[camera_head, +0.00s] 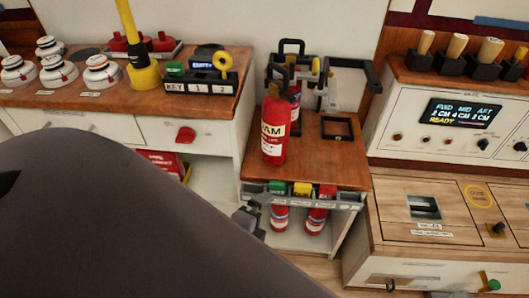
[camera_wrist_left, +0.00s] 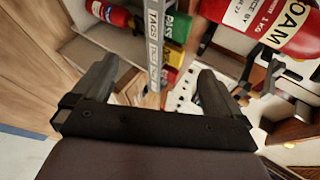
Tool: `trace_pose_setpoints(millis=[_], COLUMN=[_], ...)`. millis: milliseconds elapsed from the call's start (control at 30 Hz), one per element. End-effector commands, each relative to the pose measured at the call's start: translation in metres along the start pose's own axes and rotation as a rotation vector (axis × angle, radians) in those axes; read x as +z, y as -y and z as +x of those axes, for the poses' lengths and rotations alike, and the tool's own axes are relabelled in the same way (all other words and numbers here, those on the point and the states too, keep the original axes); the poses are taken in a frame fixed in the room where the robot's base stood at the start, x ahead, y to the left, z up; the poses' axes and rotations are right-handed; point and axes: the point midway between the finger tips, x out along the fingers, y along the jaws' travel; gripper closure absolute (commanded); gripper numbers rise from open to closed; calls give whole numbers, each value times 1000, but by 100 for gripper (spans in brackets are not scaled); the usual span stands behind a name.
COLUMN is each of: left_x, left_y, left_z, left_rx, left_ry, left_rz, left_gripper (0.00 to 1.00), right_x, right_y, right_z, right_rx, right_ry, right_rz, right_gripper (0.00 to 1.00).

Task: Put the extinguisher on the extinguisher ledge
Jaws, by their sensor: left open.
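A red extinguisher (camera_head: 273,130) with a white label ending in "AM" stands upright on the wooden top (camera_head: 312,165) of a small open cabinet. Its label reads FOAM in the left wrist view (camera_wrist_left: 283,25). A square black frame (camera_head: 337,128) lies on the same top, right of it. I cannot tell which part is named the extinguisher ledge. My left gripper (camera_head: 248,217) is below and left of the extinguisher, beside the cabinet front. In the left wrist view it (camera_wrist_left: 155,92) is open, its fingers apart from the extinguisher. My right gripper is not in view.
A front rail (camera_head: 318,204) carries green, yellow and red tags; more red extinguishers (camera_head: 316,219) stand on the shelf below. Black holders (camera_head: 345,75) rise at the back. A counter with white domes (camera_head: 102,72) stands left, a control console (camera_head: 449,120) right.

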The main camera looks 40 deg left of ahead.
Motion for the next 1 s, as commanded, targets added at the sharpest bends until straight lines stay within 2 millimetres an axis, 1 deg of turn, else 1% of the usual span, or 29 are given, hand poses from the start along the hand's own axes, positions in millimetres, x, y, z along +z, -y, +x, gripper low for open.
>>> trace_pose_setpoints(millis=[33, 100, 200, 300, 400, 533, 800, 867, 1000], left_x=[-8, -19, -32, -41, -47, -49, -49, -49, -49], left_y=[-14, -29, -44, -51, -54, -56, -55, -52, -39], left_z=[-7, -16, -29, -38, -44, -46, -46, -48, -57], left_rx=[48, 112, 192, 251, 286, 302, 302, 302, 299], left_ry=[-35, -75, -106, -119, -123, -123, -123, -123, -121], left_rz=[-197, -479, -831, -1093, -1251, -1326, -1324, -1323, -1319], left_gripper=[0, 0, 0, 0, 0, 0, 0, 0, 0], right_x=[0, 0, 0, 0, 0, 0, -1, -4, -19], right_y=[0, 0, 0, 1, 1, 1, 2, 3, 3], right_z=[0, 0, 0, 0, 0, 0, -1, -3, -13], right_rx=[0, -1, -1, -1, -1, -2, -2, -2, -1], right_ry=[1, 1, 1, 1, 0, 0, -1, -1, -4], right_rz=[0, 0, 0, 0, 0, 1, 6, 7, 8], right_gripper=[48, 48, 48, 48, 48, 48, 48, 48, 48])
